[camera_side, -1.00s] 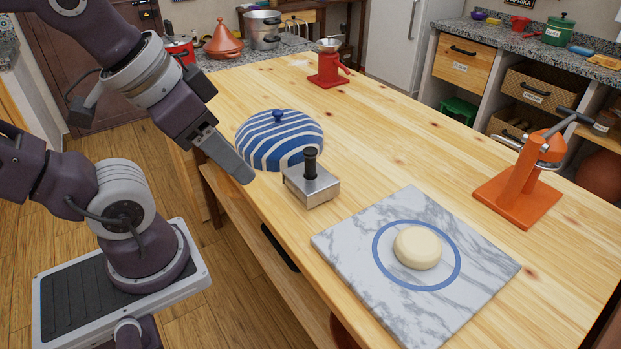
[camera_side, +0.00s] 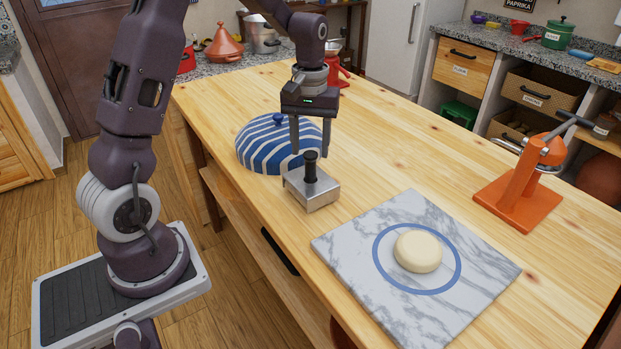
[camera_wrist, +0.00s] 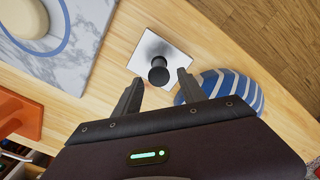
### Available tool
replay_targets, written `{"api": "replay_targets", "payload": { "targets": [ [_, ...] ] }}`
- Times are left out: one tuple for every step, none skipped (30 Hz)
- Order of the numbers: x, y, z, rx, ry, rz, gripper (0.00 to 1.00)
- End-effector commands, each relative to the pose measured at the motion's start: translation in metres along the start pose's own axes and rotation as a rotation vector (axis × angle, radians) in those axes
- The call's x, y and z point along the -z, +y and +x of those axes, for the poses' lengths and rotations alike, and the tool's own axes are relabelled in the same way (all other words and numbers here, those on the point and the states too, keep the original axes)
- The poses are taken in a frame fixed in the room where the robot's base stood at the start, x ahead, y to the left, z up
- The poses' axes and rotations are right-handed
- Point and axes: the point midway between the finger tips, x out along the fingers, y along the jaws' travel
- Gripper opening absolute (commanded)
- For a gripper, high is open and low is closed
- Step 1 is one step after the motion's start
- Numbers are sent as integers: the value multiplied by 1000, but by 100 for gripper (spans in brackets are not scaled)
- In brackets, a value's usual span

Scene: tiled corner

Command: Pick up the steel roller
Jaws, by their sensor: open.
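No roller shape shows; the steel object is a square metal block (camera_side: 312,190) with an upright black handle (camera_side: 310,168), standing on the wooden table. The block (camera_wrist: 150,50) also shows in the wrist view, with the handle (camera_wrist: 159,74) seen from above. My gripper (camera_side: 311,149) is open and empty, fingers pointing down over the handle. In the wrist view my gripper (camera_wrist: 160,79) has its fingertips to either side of the handle, which appears between and just beyond them. I cannot tell whether the tips are level with the handle top.
A blue-and-white striped dome (camera_side: 262,148) stands close behind the block. A marble slab (camera_side: 350,243) with a blue ring and a pale round (camera_side: 418,251) lies to the right. An orange press (camera_side: 522,185) stands at the far right; a red device (camera_side: 343,72) stands behind. Bare table lies between.

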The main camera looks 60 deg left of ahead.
Motion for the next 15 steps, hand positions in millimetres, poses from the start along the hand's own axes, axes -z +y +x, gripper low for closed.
{"api": "replay_targets", "payload": {
  "targets": [
    [-1, 0, 6, 1, -3, 1, 48],
    [-1, 0, 11, 1, -3, 1, 48],
    [-2, 0, 18, 1, -4, 2, 48],
    [-2, 0, 23, 1, -3, 3, 48],
    [-2, 0, 29, 1, -4, 3, 48],
    [-2, 0, 38, 2, -5, 4, 48],
    [-2, 0, 43, 1, -4, 4, 48],
    [-2, 0, 48, 2, -4, 4, 48],
    [-2, 0, 54, 1, -3, 5, 48],
    [-2, 0, 57, 1, -2, 5, 48],
    [-2, 0, 60, 1, -2, 5, 48],
    [-2, 1, 61, 1, -1, 5, 48],
    [-2, 1, 62, 0, -1, 5, 48],
    [-2, 1, 62, 0, 0, 5, 48],
    [-2, 1, 61, 0, 0, 5, 48]
  ]
}}
